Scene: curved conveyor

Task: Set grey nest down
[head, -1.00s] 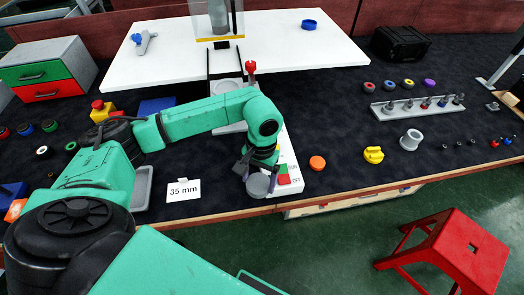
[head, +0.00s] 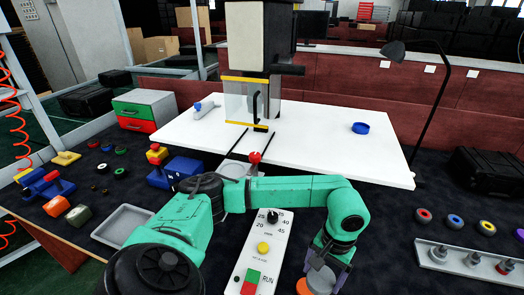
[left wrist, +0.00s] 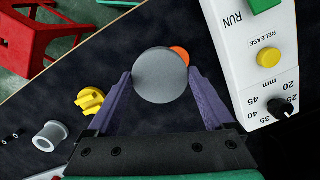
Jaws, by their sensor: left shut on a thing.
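The grey nest (left wrist: 160,76) is a round, flat-topped grey piece. In the left wrist view it sits between the two purple fingers of my left gripper (left wrist: 161,84), which is shut on it. In the head view the nest (head: 320,281) shows near the bottom edge, under my left gripper (head: 327,266), just right of the white control panel (head: 258,256). An orange disc (left wrist: 181,54) is partly hidden behind the nest. I cannot tell whether the nest touches the dark table. My right gripper is not in view.
The panel's yellow button (left wrist: 268,58) and black knob (left wrist: 284,108) are close by. A yellow part (left wrist: 90,99) and a grey ring (left wrist: 47,136) lie on the other side. A press (head: 258,60) stands behind on a white table (head: 340,150). A grey tray (head: 122,226) lies left.

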